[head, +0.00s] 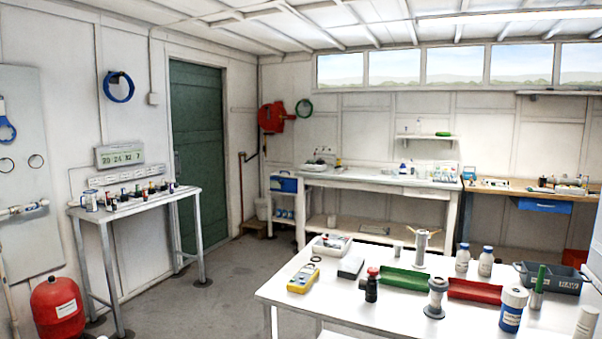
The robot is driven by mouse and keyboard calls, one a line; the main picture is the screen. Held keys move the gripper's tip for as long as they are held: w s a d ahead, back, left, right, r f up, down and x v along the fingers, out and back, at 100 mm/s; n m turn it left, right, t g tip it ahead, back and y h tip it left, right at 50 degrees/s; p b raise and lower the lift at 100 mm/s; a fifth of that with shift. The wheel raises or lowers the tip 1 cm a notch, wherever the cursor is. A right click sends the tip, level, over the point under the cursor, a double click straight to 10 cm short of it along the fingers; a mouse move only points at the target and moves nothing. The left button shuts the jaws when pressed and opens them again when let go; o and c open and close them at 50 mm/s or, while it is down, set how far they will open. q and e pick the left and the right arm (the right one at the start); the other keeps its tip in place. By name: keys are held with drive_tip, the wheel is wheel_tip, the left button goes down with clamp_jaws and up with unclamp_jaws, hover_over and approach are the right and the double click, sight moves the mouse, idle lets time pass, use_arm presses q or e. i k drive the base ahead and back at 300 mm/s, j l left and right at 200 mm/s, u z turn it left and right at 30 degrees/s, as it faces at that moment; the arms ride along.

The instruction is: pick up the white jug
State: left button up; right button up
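I cannot pick out a white jug with certainty. A small white vessel with a bluish side (91,201) stands upright at the left end of the narrow side table (140,208); it is too small to tell whether it is a jug. Pale containers (446,172) stand on the back bench, also too small to make out. Neither of my grippers is in view.
The white front table (335,303) holds a yellow meter (303,279), green tray (404,279), red tray (474,290), white bottles (486,261) and a grey crate (548,280). A red tank (57,308) stands at left. Grey floor (190,298) is clear between the tables.

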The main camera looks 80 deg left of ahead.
sight(332, 223)
drive_tip(key=u, duration=2.15)
drive_tip(key=i+j+u, duration=0.75)
drive_tip(key=u, duration=0.15)
drive_tip(key=i+j+u, duration=0.15)
drive_tip(key=i+u, duration=0.8)
drive_tip(key=i+z, duration=0.1)
drive_tip(key=i, duration=0.5)
drive_tip(key=i+j, duration=0.15)
drive_tip(key=i, duration=0.45)
drive_tip(key=i+l+z, duration=0.25)
drive_tip(key=i+z, duration=0.2)
drive_tip(key=i+l+z, duration=0.15)
drive_tip(key=i+z, duration=0.75)
drive_tip(key=i+j+z, duration=0.2)
drive_tip(key=z, duration=0.25)
drive_tip(key=i+z, duration=0.2)
drive_tip(key=i, duration=0.55)
drive_tip(key=i+z, duration=0.2)
drive_tip(key=i, duration=0.55)
drive_tip(key=i+j+z, duration=0.2)
drive_tip(key=i, duration=0.5)
drive_tip(key=i+l, duration=0.1)
drive_tip(key=i, duration=0.45)
drive_tip(key=i+l, duration=0.15)
drive_tip(key=i, duration=0.35)
